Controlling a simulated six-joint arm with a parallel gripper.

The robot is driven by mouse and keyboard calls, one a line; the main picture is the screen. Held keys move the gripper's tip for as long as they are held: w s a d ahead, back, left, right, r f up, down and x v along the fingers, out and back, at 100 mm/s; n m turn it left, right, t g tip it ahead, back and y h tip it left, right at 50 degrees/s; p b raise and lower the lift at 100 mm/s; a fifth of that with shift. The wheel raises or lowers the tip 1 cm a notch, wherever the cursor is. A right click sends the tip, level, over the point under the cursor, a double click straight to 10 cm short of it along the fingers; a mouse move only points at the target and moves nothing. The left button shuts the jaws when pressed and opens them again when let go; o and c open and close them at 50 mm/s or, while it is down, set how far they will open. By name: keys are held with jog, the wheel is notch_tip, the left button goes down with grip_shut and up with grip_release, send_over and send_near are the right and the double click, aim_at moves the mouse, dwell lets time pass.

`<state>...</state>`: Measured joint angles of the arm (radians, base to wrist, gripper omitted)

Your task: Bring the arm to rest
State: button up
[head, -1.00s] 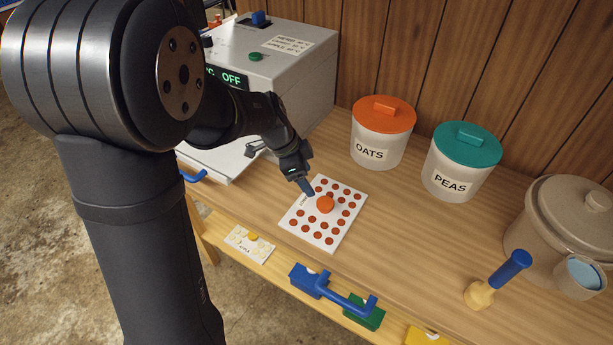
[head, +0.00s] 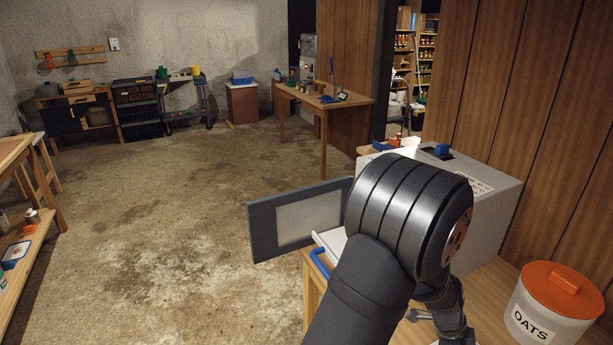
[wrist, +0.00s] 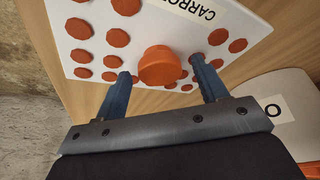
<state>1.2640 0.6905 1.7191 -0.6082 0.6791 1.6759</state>
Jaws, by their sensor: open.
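My gripper (wrist: 160,66) is open in the wrist view, its two blue fingers apart. An orange knob (wrist: 160,66) shows between the fingertips; I cannot tell whether the fingers are level with it or above it. The knob stands on a white card (wrist: 80,9) with rows of orange dots and a label partly reading "CARRO". My arm (head: 385,235) fills the lower right of the head view, and its fingers are out of that view.
An "OATS" tub (head: 545,315) with an orange lid stands on the bench at right. A light grey box (head: 495,215) stands behind my arm, with a grey framed panel (head: 300,222) and a blue handle (head: 318,262) nearby. Open concrete floor (head: 190,210) lies left; another wooden table (head: 335,108) stands farther back.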

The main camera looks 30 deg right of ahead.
jog(key=shift+r, duration=0.85)
